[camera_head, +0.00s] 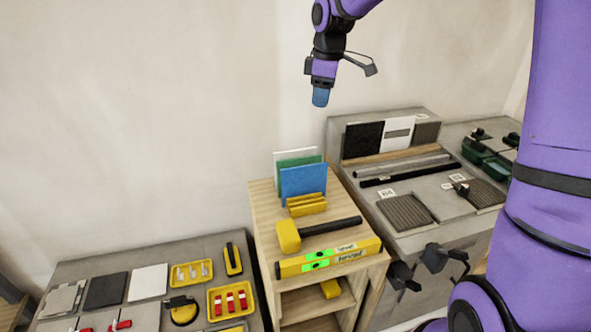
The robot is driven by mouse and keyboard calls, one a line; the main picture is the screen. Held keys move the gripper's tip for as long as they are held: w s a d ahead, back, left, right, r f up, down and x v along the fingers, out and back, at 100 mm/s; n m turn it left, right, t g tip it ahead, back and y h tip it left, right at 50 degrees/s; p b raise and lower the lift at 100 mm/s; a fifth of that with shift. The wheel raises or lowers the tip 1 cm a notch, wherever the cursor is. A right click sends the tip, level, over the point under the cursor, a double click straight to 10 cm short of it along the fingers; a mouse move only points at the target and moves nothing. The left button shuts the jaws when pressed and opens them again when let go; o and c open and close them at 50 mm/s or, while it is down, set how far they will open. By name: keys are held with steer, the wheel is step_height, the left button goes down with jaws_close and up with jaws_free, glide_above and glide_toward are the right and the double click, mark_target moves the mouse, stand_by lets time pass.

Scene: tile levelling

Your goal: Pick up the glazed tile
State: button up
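A flat blue tile (303,182) stands upright at the front of a small rack on the wooden stand. It looks the most like a glazed tile, but the glaze cannot be told for certain. A green tile (284,166) and a white tile (293,154) stand behind it, mostly hidden. My gripper (320,97) hangs in the air in front of the wall, above and slightly right of the rack, and apart from it. Its blue end points down. It shows nearly edge-on, so the gap between its fingers cannot be made out.
A mallet (289,236) and a yellow level (328,258) lie in front of the rack on the wooden stand (265,213). Grey benches flank it. The left holds flat tiles and yellow trays (230,299); the right holds upright panels (362,139) and bars. The air above the rack is clear.

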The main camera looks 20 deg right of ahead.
steer(key=w+f+n+y, duration=0.1)
steer(key=w+f, duration=0.4)
steer(key=w+d+f+n+y, duration=0.1)
steer(key=w+f+n, duration=0.1)
steer(key=w+f, duration=0.2)
steer(key=w+f+n+g+y, duration=0.1)
steer(key=w+f+n, duration=0.1)
steer(key=w+f, duration=0.3)
steer(key=shift+w+d+f+y, duration=0.15)
steer(key=shift+w+f+y, duration=0.15)
steer(key=shift+f+y, duration=0.1)
glide_above(295, 154)
steer(key=d, duration=0.2)
steer(key=f, duration=0.5)
steer(key=shift+w, duration=0.3)
steer(key=shift+x, duration=2.75)
steer(key=shift+s+d+f, duration=0.15)
steer(key=shift+f, duration=0.1)
jaws_close()
